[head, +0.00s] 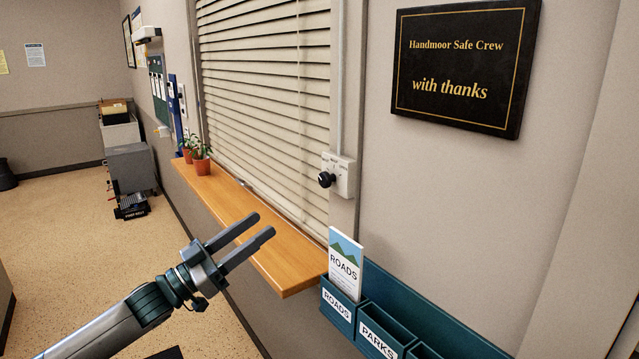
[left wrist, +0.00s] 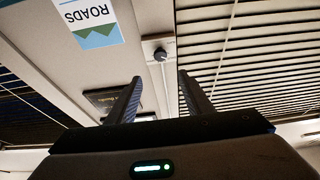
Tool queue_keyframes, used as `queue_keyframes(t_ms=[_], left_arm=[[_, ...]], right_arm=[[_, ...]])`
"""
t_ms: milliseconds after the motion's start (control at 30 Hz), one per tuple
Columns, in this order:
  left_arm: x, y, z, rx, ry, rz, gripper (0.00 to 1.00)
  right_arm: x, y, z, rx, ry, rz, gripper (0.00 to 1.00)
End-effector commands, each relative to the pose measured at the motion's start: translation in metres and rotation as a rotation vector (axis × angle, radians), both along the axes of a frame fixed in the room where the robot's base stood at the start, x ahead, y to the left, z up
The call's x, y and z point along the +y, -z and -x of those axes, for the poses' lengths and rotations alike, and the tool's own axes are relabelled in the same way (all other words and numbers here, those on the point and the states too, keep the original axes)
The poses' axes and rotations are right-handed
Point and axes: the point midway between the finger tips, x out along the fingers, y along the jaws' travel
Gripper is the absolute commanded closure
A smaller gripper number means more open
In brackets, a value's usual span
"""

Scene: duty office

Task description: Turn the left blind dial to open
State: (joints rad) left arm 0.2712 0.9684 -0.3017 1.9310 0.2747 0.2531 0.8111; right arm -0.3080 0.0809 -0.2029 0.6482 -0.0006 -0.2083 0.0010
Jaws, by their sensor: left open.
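A blind dial with a black round knob (head: 326,180) sits on a white wall plate (head: 344,176), on the frame at the right edge of the window blind (head: 270,90). The plate's small markings are too fine to read. The blind's slats show thin dark gaps. My left gripper (head: 266,224) is open and empty, its fingers above the wooden sill, below and left of the knob and apart from it. In the left wrist view, the knob (left wrist: 160,55) shows beyond and between the two fingertips (left wrist: 160,79). My right gripper is out of view.
The wooden sill (head: 262,240) juts out under the blind, with potted plants (head: 201,160) at its far end. A teal leaflet rack (head: 400,325) with a ROADS leaflet (head: 344,265) stands out below the dial. A black plaque (head: 460,65) hangs to the right.

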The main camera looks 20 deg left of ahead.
Motion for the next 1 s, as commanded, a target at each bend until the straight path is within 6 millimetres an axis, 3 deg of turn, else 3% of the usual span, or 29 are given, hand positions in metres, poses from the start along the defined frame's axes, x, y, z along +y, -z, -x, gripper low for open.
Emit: queue_keyframes(t_ms=[300, 467, 600, 1000], left_arm=[[-0.008, -0.007, -0.010, -0.002, 0.000, 0.001, 0.53], [-0.018, -0.016, -0.023, -0.003, 0.001, 0.002, 0.53], [-0.030, -0.025, -0.039, -0.002, -0.001, 0.002, 0.53], [-0.071, -0.053, -0.091, -0.002, 0.000, 0.001, 0.53]], right_arm=[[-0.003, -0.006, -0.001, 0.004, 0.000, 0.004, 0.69], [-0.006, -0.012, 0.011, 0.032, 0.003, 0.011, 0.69], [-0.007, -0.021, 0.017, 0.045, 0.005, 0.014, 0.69], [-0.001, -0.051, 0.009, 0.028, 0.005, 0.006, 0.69]])
